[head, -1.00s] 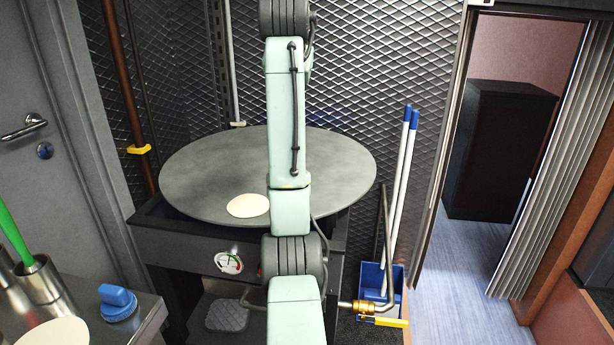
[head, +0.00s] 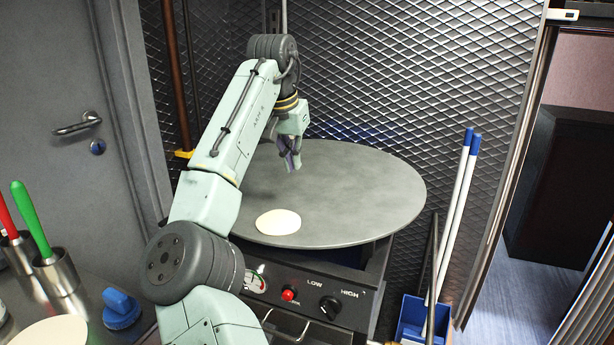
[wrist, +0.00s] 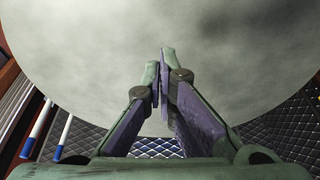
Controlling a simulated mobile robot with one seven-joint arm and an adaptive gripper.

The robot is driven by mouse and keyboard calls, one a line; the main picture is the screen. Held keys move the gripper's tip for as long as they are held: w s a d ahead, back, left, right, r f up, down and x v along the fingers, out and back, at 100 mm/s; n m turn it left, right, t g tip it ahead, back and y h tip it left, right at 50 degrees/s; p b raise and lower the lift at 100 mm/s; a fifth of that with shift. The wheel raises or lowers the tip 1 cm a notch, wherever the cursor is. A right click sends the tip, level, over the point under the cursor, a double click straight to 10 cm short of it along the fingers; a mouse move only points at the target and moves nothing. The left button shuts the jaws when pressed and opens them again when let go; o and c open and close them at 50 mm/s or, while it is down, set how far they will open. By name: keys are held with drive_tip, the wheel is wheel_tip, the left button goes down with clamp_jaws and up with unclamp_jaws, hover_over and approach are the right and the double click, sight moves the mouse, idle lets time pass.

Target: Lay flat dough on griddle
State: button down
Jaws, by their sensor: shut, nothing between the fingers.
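A round grey griddle (head: 350,205) sits on a dark stove; its surface also fills much of the wrist view (wrist: 240,60). A pale flat dough round (head: 278,222) lies flat on the griddle near its front left edge. A second pale dough round (head: 50,334) shows partly on the steel counter at the bottom left, cut off by the frame. My gripper (head: 290,162) is over the back left part of the griddle, apart from the dough. In the wrist view, my gripper (wrist: 163,58) has its fingertips together with nothing between them.
The stove front has a red button (head: 289,294) and a black knob (head: 330,308). Steel cups hold red and green handles beside a blue knob-like object (head: 121,308) on the counter (head: 95,338). White poles (head: 456,215) stand in a blue bin at right.

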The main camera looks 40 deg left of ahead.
sight(295, 205)
drive_tip(key=p+x, duration=0.1)
drive_tip(key=x, duration=0.7)
drive_tip(key=shift+a+f, duration=0.1)
drive_tip(key=shift+f, duration=0.25)
drive_tip(key=s, duration=0.2)
drive_tip(key=shift+s+d+f, duration=0.1)
drive_tip(key=shift+s+d, duration=0.4)
drive_tip(key=shift+s, duration=0.3)
drive_tip(key=shift+f, duration=0.1)
